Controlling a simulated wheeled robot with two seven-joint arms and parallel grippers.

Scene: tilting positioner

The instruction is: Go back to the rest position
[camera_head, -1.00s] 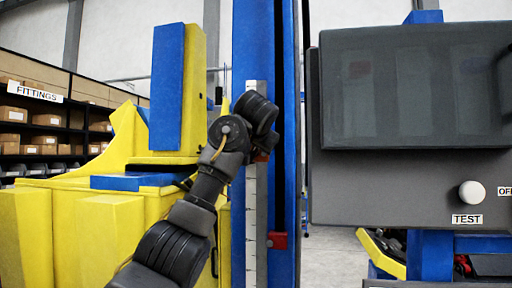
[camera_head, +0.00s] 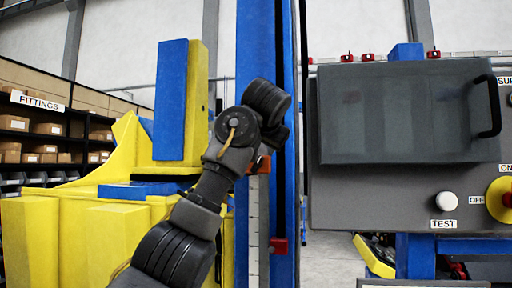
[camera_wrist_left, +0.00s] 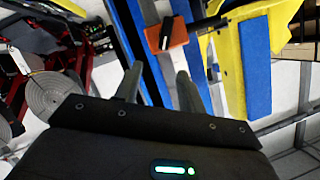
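My left arm rises from the bottom of the head view, its black wrist (camera_head: 240,128) in front of the blue column. The left gripper's fingers are hidden there. In the left wrist view the left gripper (camera_wrist_left: 160,74) shows two grey fingers spread apart, with nothing held between them. Beyond the fingertips is an orange block (camera_wrist_left: 166,45) with a black lever; I cannot tell the exact gap. In the head view an orange-red piece (camera_head: 262,164) shows beside the wrist on the scale. My right gripper is not in view.
A tall blue column (camera_head: 255,45) with a white scale (camera_head: 253,225) stands centrally. The yellow positioner (camera_head: 85,235) with blue plates is at left. A dark control panel (camera_head: 380,195) with a white TEST knob (camera_head: 446,201) is at right. FITTINGS shelves (camera_head: 40,140) stand far left.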

